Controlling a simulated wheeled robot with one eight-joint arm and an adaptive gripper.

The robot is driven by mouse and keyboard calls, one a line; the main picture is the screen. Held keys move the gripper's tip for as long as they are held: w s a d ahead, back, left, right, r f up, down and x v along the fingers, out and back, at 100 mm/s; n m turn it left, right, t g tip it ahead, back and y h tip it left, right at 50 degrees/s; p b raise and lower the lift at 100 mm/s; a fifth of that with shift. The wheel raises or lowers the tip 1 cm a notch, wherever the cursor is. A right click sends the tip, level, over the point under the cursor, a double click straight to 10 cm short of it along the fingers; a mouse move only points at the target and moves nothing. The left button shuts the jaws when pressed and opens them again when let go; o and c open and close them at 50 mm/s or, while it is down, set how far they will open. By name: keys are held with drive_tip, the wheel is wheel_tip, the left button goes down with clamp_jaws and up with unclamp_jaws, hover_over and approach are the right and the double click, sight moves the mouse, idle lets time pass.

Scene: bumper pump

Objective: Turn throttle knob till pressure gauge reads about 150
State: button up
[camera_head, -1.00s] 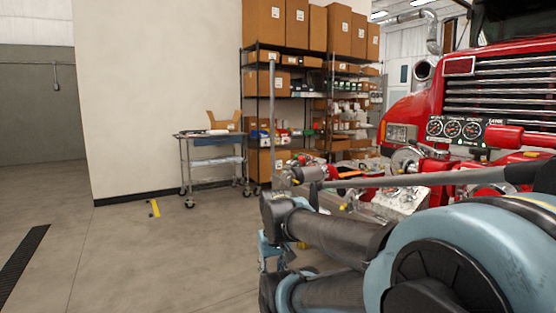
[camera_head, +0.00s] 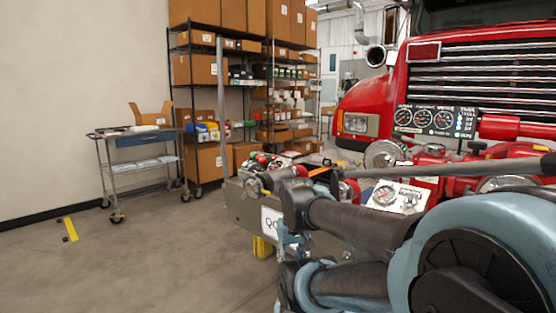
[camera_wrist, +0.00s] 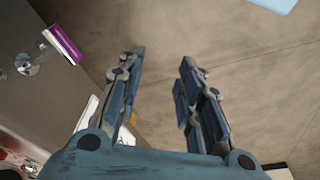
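The pressure gauges (camera_head: 424,119) sit in a dark panel on the front of the red truck, in the head view; their readings are too small to tell. A smaller round gauge (camera_head: 385,195) sits on a light panel on the bumper, partly behind my arm. I cannot single out the throttle knob. My gripper shows in the wrist view (camera_wrist: 160,90), its two fingers apart with only floor between them. It is open and empty, pointing down in front of the bumper. In the head view my arm hides much of the bumper's lower part.
The grey bumper (camera_head: 243,205) juts out left of the truck. A knob-like fitting with a purple plate (camera_wrist: 62,45) is at the wrist view's upper left. A wheeled cart (camera_head: 140,155) and shelves of boxes (camera_head: 205,70) stand behind.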

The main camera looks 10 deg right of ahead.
drive_tip(key=shift+w+d, duration=0.1)
drive_tip(key=shift+w, duration=0.3)
drive_tip(key=o, duration=0.4)
drive_tip(key=shift+r, duration=0.1)
drive_tip(key=shift+o, duration=0.6)
wheel_tip(320, 180, up, 2)
drive_tip(key=shift+w+d+r+n, duration=0.15)
drive_tip(key=shift+r+n, duration=0.05)
drive_tip(key=shift+n, duration=0.1)
wheel_tip(320, 180, up, 27)
drive_tip(key=n+h, duration=0.4)
drive_tip(key=n, duration=1.8)
hover_over(261, 159)
drive_tip(key=s+a, duration=0.3)
drive_tip(key=a, duration=0.2)
drive_tip(key=x, duration=1.6)
drive_tip(key=shift+a+f, duration=0.1)
drive_tip(key=shift+f, duration=0.35)
